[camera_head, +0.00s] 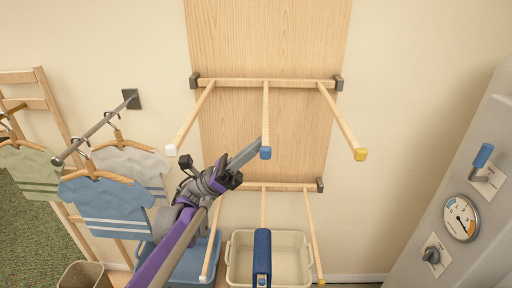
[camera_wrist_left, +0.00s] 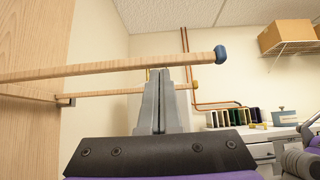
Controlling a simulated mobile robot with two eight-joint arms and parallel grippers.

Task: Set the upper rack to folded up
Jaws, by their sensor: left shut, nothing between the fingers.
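The upper rack (camera_head: 240,83) is a wooden crossbar on a wood panel, with three rods standing out from it. The rods end in a white tip (camera_head: 171,150), a blue tip (camera_head: 265,153) and a yellow tip (camera_head: 360,154). My left gripper (camera_head: 258,145) is shut and empty, its fingertips close to the middle rod near the blue tip. In the left wrist view the fingertips (camera_wrist_left: 158,72) are just below the blue-tipped rod (camera_wrist_left: 120,70); I cannot tell if they touch. The yellow-tipped rod (camera_wrist_left: 110,92) passes behind them. My right gripper is not seen.
A lower rack (camera_head: 285,186) also stands out, with a dark blue item (camera_head: 262,250) on its middle rod. A cream bin (camera_head: 240,255) and a blue bin (camera_head: 213,247) sit below. Shirts (camera_head: 105,205) hang at left; a machine with a gauge (camera_head: 461,218) stands at right.

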